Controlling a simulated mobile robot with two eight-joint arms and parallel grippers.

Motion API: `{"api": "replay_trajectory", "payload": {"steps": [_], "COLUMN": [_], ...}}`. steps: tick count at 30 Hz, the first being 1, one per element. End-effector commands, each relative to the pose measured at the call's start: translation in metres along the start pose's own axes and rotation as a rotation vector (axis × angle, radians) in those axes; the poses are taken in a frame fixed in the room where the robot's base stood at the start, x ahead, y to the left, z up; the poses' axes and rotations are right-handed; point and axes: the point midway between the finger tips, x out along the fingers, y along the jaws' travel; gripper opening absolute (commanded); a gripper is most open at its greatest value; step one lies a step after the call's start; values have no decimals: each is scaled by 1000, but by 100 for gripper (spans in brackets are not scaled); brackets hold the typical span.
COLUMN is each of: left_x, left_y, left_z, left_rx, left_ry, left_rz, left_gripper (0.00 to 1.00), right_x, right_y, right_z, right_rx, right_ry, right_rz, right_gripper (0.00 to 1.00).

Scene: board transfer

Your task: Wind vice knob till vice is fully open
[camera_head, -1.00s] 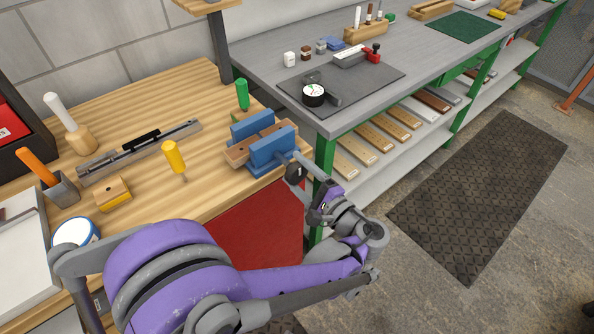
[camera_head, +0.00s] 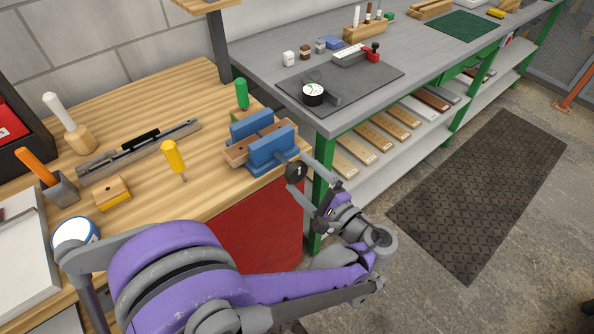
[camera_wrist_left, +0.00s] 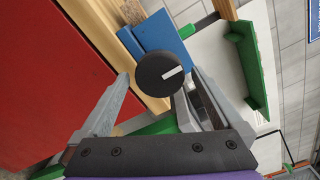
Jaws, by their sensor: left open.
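The blue vice (camera_head: 272,150) stands at the right front corner of the wooden bench, with brown wooden pieces between its blue jaws. Its round black knob (camera_head: 295,172) faces the front on a short shaft. The wrist view shows the knob (camera_wrist_left: 155,76) face-on, with a white mark pointing to the upper right. My left gripper (camera_head: 309,176) is open. Its two fingers (camera_wrist_left: 155,88) lie on either side of the knob, and gaps show between them and its rim. The exact jaw opening is hard to tell. My right gripper is not in view.
A yellow-handled tool (camera_head: 174,157) and a green-handled tool (camera_head: 242,94) stand near the vice on the wooden bench (camera_head: 215,185). A grey bench (camera_head: 265,60) with green legs stands close behind on the right.

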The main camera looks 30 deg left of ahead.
Motion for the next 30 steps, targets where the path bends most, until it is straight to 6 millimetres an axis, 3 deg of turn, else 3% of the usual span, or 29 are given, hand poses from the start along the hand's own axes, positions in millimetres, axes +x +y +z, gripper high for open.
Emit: {"api": "replay_trajectory", "payload": {"steps": [6,12,18,30], "left_x": [-47,-78,-88,-87], "left_y": [0,0,0,0], "left_z": [-1,-1,0,0], "left_rx": [-1,-1,-1,-1], "left_ry": [5,3,1,0], "left_rz": [-1,-1,0,0], "left_gripper": [100,100,100,100], "right_x": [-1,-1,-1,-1], "right_y": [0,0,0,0], "right_z": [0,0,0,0], "right_rx": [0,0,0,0], "right_ry": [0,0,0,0], "right_rz": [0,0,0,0], "right_gripper": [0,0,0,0]}}
